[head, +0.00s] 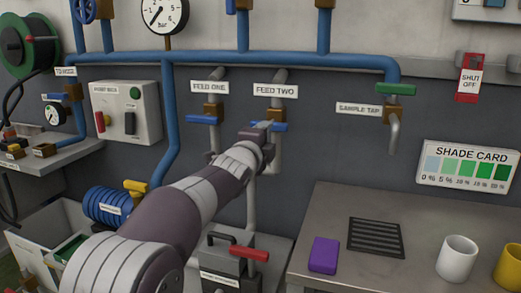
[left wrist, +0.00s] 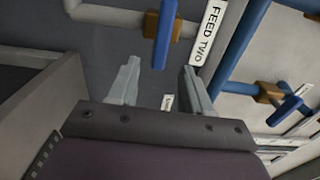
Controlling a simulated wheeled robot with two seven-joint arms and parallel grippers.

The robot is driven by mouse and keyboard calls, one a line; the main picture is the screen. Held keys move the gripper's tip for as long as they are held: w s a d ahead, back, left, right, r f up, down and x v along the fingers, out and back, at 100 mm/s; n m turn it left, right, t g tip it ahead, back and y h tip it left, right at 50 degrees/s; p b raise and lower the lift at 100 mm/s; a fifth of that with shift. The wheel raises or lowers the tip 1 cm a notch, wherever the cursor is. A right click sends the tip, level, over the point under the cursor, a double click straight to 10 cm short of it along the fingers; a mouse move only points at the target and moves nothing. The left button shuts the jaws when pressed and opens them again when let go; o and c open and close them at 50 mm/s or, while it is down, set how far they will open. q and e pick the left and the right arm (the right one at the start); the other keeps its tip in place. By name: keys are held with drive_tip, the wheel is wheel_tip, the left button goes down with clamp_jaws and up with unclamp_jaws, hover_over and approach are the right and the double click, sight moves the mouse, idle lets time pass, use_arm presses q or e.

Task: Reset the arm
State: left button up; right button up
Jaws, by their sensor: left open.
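My left arm reaches up from the bottom left of the head view, and its gripper (head: 264,130) is in front of the FEED TWO valve. In the left wrist view the gripper (left wrist: 160,82) has its two pale fingers spread, with nothing between them. The blue FEED TWO handle (left wrist: 165,32) lies beyond the fingertips, and I see a gap to it. In the head view this handle (head: 281,127) is partly hidden by the gripper. The FEED TWO label (head: 275,90) is above. My right gripper is not in view.
The FEED ONE valve (head: 202,119) is just left of the gripper. A SAMPLE TAP with a green handle (head: 396,89) is further right. A grey bench (head: 350,195) holds a purple block (head: 324,255), a white mug (head: 457,258) and a yellow mug (head: 510,268). A red-handled box (head: 230,262) stands below.

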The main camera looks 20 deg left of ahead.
use_arm(q)
drive_tip(key=s, duration=0.3)
drive_tip(key=shift+s, duration=0.25)
drive_tip(key=s+f+n+g, duration=0.3)
drive_tip(key=f+n, duration=0.1)
drive_tip(key=f, duration=0.4)
drive_tip(key=s+a+f+n+g+y, duration=0.1)
drive_tip(key=s+f+n+g, duration=0.25)
drive_tip(key=f, duration=0.35)
drive_tip(key=s+f+n+g, duration=0.25)
drive_tip(key=f+n, duration=0.25)
drive_tip(key=f, duration=0.3)
drive_tip(key=s+d+f+n+g, duration=0.1)
drive_tip(key=s+f+n+g, duration=0.15)
drive_tip(key=s+f, duration=0.4)
drive_tip(key=s+d+f+n+g, duration=0.1)
drive_tip(key=s+f+g, duration=0.2)
drive_tip(key=s, duration=0.6)
drive_tip(key=s+d+f+n+g, duration=0.15)
drive_tip(key=s+f, duration=0.25)
drive_tip(key=s, duration=0.4)
wheel_tip(320, 180, up, 25)
drive_tip(key=w+p, duration=0.1)
drive_tip(key=p, duration=2.4)
drive_tip(key=shift+w+a+r+n+g, duration=0.2)
drive_tip(key=shift+a+n+g, duration=0.1)
drive_tip(key=shift+a+n, duration=0.15)
